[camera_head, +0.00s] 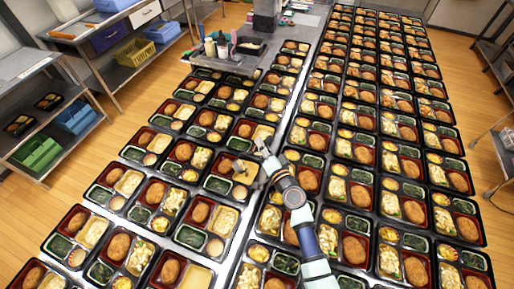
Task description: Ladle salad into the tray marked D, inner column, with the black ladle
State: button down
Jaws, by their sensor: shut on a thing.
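My gripper (245,171) is at the end of my arm, over the trays beside the long gap between the left and right blocks. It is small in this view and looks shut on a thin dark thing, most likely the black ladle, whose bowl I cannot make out. Below and around it are black bento trays with red inserts, holding brown fried patties, dark greens, yellow food and pale salad-like food. No letter marks can be read, so I cannot tell which tray is D. Whether the ladle carries salad cannot be seen.
A grey counter (206,62) at the back holds bottles, cups and a black container (249,46). Shelves with a green bin (38,153), blue bins and a yellow basket (134,52) stand at left. Bento trays fill both tables closely. Wooden floor (150,102) shows between shelves and tables.

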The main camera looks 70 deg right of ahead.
aim_at(270, 141)
jog(key=shift+s+d+f+m+b, duration=0.3)
jog(key=shift+f+m+b, duration=0.15)
jog(key=shift+f+m, duration=0.1)
jog(key=shift+s+d+f+m+b, duration=0.25)
jog(key=shift+f+m+b, duration=0.15)
jog(key=shift+f+m, duration=0.2)
jog(key=shift+s+d+f+m+b, duration=0.3)
jog(key=shift+f+m+b, duration=0.15)
jog(key=shift+f+m, duration=0.1)
jog(key=shift+r, duration=0.1)
notch_tip(270, 141, up, 6)
jog(key=p, duration=0.5)
jog(key=shift+r+p, duration=0.1)
jog(key=shift+p, duration=0.25)
jog(key=shift+f+b, duration=0.25)
jog(key=shift+b, duration=0.35)
